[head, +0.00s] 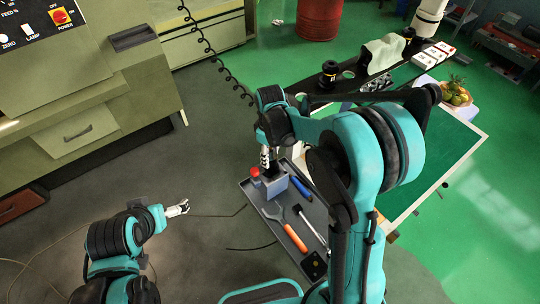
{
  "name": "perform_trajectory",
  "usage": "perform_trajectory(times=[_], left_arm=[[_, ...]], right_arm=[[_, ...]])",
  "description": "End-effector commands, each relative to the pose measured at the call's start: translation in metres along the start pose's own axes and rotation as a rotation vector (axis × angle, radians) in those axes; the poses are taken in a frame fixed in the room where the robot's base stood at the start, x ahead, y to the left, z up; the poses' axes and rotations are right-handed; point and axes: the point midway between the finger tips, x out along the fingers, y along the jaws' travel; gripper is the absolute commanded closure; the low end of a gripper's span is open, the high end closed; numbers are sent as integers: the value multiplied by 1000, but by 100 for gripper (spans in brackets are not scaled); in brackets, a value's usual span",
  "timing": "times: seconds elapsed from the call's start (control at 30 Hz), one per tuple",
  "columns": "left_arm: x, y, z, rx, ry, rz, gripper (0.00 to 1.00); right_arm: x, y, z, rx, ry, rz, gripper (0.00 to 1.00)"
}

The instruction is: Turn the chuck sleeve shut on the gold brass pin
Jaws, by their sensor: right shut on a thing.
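My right gripper (267,163) comes down from above at the tray and is shut on the chuck sleeve (270,173), a small dark piece on top of a grey block (271,186). The fingers cover much of the sleeve. I cannot make out the gold brass pin; it is hidden or too small here. My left gripper (181,208) hangs over bare floor to the left of the tray, apart from everything. Its fingers are too small to tell whether they are open.
The dark tray (262,212) also holds a red-topped item (255,172), a blue-handled tool (301,188), an orange-handled wrench (295,238) and a hammer (311,226). A green-topped table (440,155) stands to the right, a machine cabinet (85,120) to the left. A coiled cable (205,45) hangs behind.

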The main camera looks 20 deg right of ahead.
Motion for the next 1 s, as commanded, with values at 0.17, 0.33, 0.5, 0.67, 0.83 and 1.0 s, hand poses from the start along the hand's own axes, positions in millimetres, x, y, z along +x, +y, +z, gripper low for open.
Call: perform_trajectory(times=[0.17,0.33,0.5,0.67,0.83,1.0], left_arm=[[4,0,3,0,0,0,0],[7,0,5,0,0,0,0],[10,0,7,0,0,0,0],[11,0,8,0,0,0,0],[12,0,8,0,0,0,0],[12,0,9,0,0,0,0]], right_arm=[[1,0,0,150,1,1,87],[1,0,0,295,1,1,87],[0,1,0,421,1,1,87],[0,1,0,511,1,1,87],[0,1,0,573,1,1,87],[0,1,0,602,1,1,87]])
